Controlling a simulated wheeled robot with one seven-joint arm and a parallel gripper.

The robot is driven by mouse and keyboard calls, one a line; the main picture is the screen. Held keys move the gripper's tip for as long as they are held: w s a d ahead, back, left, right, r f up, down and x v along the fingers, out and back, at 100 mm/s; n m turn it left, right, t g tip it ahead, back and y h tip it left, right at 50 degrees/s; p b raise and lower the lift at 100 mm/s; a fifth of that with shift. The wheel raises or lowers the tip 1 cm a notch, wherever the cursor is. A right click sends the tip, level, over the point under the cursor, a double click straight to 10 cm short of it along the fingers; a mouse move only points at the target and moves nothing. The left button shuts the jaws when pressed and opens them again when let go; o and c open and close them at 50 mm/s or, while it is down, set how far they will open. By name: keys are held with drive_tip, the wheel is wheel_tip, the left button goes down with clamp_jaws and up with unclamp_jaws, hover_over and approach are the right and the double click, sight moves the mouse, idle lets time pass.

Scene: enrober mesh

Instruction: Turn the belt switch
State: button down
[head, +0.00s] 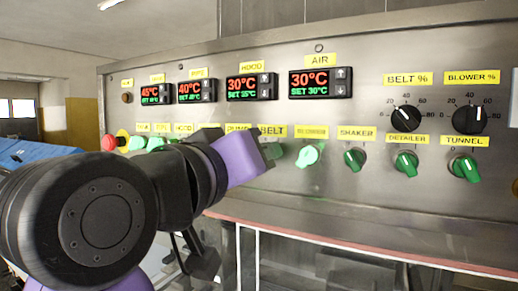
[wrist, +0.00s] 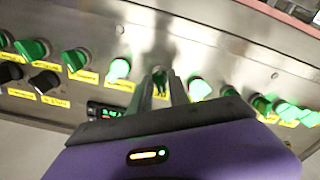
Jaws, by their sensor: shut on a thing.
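The belt switch sits under the yellow BELT label (head: 272,130) on the steel panel. In the head view my gripper (head: 270,151) covers it. In the wrist view my gripper (wrist: 162,90) has its two fingers on either side of the belt switch (wrist: 160,80), a small green and dark knob, and is shut on it. Most of the knob is hidden by the fingers, so I cannot tell which way its handle points.
A brightly lit green switch (head: 308,155) is close to the right of my gripper. The shaker switch (head: 355,158), detailer switch (head: 406,163) and tunnel switch (head: 465,167) follow. A red stop button (head: 109,142) is far left. Black dials (head: 406,117) and temperature displays (head: 321,83) are above.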

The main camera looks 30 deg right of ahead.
drive_tip(key=shift+n, duration=0.3)
drive_tip(key=c, duration=1.5)
unclamp_jaws()
drive_tip(key=b+v, duration=0.2)
drive_tip(key=v, duration=0.6)
